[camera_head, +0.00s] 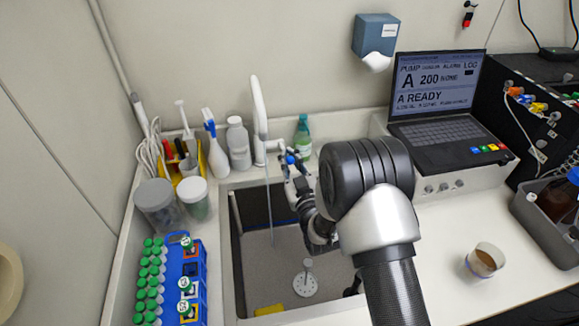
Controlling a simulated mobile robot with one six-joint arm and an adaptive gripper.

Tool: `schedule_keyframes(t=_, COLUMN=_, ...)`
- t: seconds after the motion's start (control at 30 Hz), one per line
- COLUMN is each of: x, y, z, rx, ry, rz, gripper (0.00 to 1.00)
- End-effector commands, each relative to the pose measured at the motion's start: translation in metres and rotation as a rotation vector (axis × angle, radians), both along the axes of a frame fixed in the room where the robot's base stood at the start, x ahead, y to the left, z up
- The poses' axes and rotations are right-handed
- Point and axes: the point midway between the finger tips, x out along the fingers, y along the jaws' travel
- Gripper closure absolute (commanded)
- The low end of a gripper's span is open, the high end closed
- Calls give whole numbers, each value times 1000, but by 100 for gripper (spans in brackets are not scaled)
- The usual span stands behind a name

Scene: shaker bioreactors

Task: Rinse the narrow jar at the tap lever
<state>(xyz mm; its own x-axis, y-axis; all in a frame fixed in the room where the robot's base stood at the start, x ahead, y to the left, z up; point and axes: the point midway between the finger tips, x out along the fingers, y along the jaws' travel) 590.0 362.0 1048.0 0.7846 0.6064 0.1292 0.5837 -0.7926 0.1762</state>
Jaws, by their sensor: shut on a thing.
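The white tap (259,115) stands at the back of the sink, its tall spout above the basin. A thin clear streak (269,205), apparently water, runs down from it into the sink (238,290). My gripper (291,166) is at the tap's right side, by the lever (274,145). It appears shut on the lever, with a small blue part between; my wrist hides some of this contact. Two lidded jars stand left of the sink: a wide grey one (158,205) and a narrower one with a white lid (194,206). I cannot tell whether the narrower one is the narrow jar.
A blue rack (202,280) and several green-capped tubes (150,280) stand front left. Bottles (238,145) and a yellow tool holder (203,160) line the back. A laptop (437,100) and a cup of brown liquid (485,260) are right. A yellow block (268,310) lies in the sink.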

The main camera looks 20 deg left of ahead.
Motion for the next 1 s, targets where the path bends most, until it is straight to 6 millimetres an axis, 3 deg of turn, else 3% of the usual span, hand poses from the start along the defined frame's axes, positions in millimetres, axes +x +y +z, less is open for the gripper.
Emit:
schedule_keyframes(t=0.4, x=0, y=0, z=-2, rx=11, ry=-17, rz=0, gripper=100)
schedule_keyframes(t=0.43, x=0, y=0, z=-2, rx=11, ry=-17, rz=0, gripper=85)
schedule_keyframes(t=0.67, x=0, y=0, z=-2, rx=10, ry=-16, rz=0, gripper=70)
schedule_keyframes(t=1.0, x=-1, y=-1, z=-3, rx=10, ry=-16, rz=0, gripper=69)
